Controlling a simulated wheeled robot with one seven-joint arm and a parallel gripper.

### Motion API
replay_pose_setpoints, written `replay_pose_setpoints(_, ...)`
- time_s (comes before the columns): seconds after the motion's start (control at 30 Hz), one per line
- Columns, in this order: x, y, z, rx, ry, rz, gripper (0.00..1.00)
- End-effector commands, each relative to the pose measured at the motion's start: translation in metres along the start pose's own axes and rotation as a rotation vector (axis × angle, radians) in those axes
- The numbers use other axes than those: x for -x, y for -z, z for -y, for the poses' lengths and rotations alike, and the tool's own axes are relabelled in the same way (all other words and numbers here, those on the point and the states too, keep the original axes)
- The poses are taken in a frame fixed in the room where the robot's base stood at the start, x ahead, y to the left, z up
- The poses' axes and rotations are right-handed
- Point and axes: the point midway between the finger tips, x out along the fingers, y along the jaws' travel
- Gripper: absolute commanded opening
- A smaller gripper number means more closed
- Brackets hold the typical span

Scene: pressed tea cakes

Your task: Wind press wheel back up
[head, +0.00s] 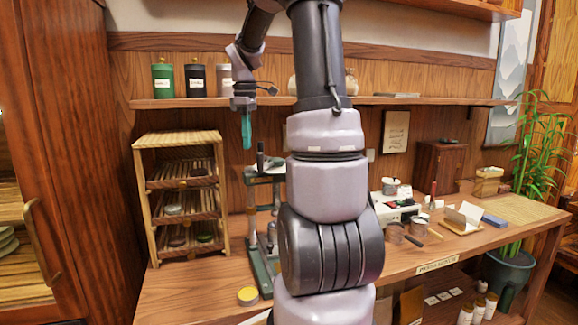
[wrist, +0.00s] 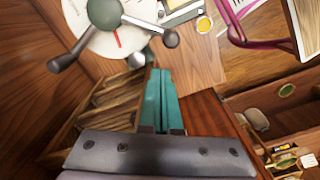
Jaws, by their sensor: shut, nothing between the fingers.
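The green-grey tea press (head: 262,262) stands on the counter, partly hidden behind my arm. Its top with the wheel (head: 265,163) shows only in part in the head view. The upper part of the wheel is cut off by the frame. My gripper (head: 246,147), with teal fingers, points down above and slightly left of the press. The fingers (wrist: 159,72) are shut and empty, apart from the wheel.
A wooden rack (head: 180,200) with tea cakes stands close on the left of the press. A shelf (head: 190,102) with canisters runs behind my gripper. A yellow-topped tin (head: 248,296) sits near the counter's front edge. A scale (head: 398,208) and tools lie right of my arm.

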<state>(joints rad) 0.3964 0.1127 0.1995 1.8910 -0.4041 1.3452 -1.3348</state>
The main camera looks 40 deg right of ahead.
Motion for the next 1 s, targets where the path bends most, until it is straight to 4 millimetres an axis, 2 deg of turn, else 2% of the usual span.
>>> replay_pose_setpoints(0.5,-0.031,0.0,0.0,0.0,0.001,0.001,0.0)
replay_pose_setpoints(1.0,-0.035,-0.006,0.002,-0.001,0.001,0.0,0.0)
